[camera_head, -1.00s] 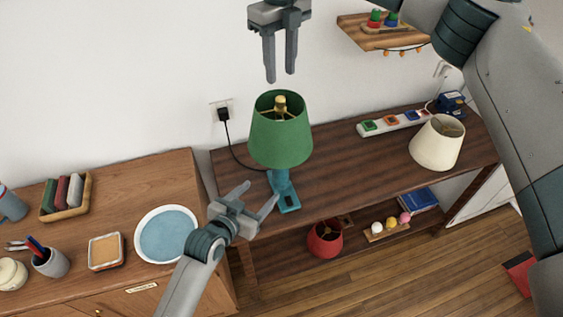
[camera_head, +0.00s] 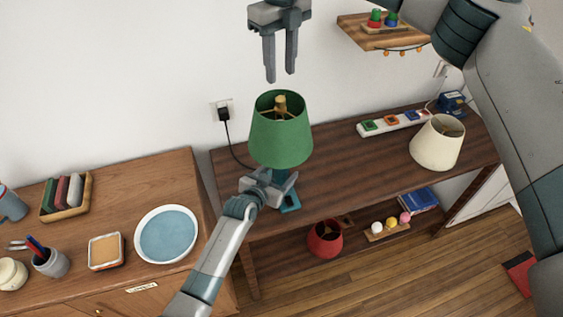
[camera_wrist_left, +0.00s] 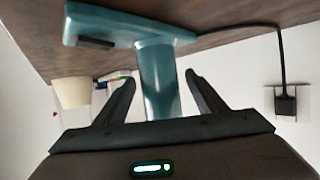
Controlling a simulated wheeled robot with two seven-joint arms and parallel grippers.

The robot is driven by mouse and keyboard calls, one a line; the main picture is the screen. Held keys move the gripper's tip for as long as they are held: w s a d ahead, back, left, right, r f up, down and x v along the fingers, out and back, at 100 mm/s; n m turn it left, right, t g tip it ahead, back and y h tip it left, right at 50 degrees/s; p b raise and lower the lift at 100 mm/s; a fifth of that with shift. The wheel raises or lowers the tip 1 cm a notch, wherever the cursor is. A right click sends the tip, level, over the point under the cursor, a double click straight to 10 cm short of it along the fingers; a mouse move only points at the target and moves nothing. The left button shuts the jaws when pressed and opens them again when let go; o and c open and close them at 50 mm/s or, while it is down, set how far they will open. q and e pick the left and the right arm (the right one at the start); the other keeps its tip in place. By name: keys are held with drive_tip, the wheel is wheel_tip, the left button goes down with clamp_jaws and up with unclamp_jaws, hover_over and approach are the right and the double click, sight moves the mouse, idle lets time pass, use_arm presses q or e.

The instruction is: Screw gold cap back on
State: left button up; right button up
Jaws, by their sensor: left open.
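The green-shaded lamp (camera_head: 281,138) stands upright on the dark wood table. Its gold cap (camera_head: 281,104) shows at the top centre of the shade's frame; I cannot tell whether it is tight. The teal lamp base (camera_head: 288,198) is partly hidden by my left gripper (camera_head: 268,182). In the left wrist view my left gripper (camera_wrist_left: 160,78) is open, its fingers on either side of the teal stem (camera_wrist_left: 158,88); contact is unclear. My right gripper (camera_head: 280,76) hangs above the shade, fingers down and apart, with nothing between them.
A black cord runs from the lamp to the wall outlet (camera_head: 222,110). A cream lampshade (camera_head: 437,143) and a power strip (camera_head: 392,122) are on the table's right. A blue plate (camera_head: 167,235) sits on the left cabinet.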

use_arm(q)
drive_tip(key=shift+x, duration=0.8)
drive_tip(key=shift+c, duration=0.3)
clamp_jaws()
